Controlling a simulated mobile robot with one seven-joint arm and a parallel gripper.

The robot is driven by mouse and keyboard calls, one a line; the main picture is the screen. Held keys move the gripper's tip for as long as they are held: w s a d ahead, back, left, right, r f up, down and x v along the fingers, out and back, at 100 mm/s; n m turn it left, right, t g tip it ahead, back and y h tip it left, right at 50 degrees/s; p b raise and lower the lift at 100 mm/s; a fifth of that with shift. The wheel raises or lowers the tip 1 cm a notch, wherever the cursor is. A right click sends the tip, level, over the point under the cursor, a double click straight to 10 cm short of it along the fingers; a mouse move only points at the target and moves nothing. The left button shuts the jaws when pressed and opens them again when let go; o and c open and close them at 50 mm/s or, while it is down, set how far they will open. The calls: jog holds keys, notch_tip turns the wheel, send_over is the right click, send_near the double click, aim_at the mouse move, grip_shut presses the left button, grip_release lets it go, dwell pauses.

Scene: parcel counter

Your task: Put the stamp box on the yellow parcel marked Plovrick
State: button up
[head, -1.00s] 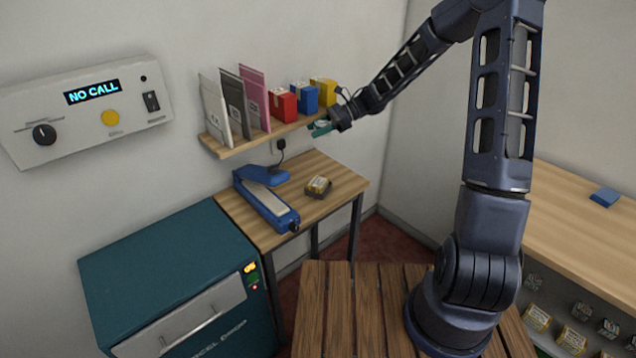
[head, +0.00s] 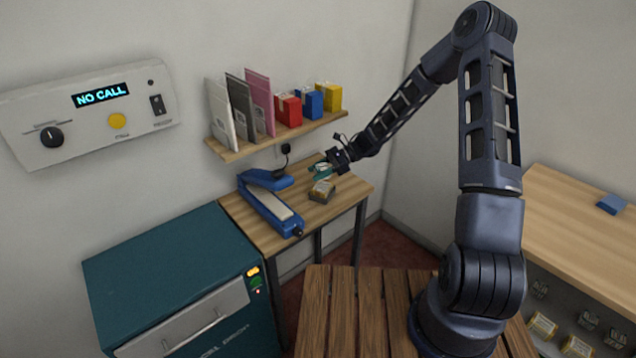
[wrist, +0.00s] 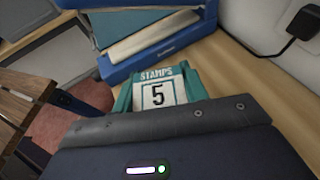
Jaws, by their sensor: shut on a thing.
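My gripper (head: 328,166) is shut on the teal stamp box (head: 322,173), seen end-on in the wrist view (wrist: 158,93) with "STAMPS" and a "5" on its white label. It holds the box above the wooden bench, just behind and above a small dark block with a pale yellowish top (head: 322,192). A yellow parcel (head: 328,97) stands at the right end of the wall shelf, up and behind my gripper. Its marking is too small to read, so I cannot confirm the name Plovrick.
A blue sealer (head: 270,205) lies on the bench (head: 335,205) left of my gripper; it also shows in the wrist view (wrist: 160,45). The shelf (head: 235,152) above holds flat envelopes, a red parcel (head: 288,109) and a blue parcel (head: 310,103). A teal cabinet (head: 165,260) stands front left.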

aim_at(318, 187)
jog(key=shift+f, duration=2.3)
jog(key=shift+f, duration=0.15)
jog(key=o, duration=1)
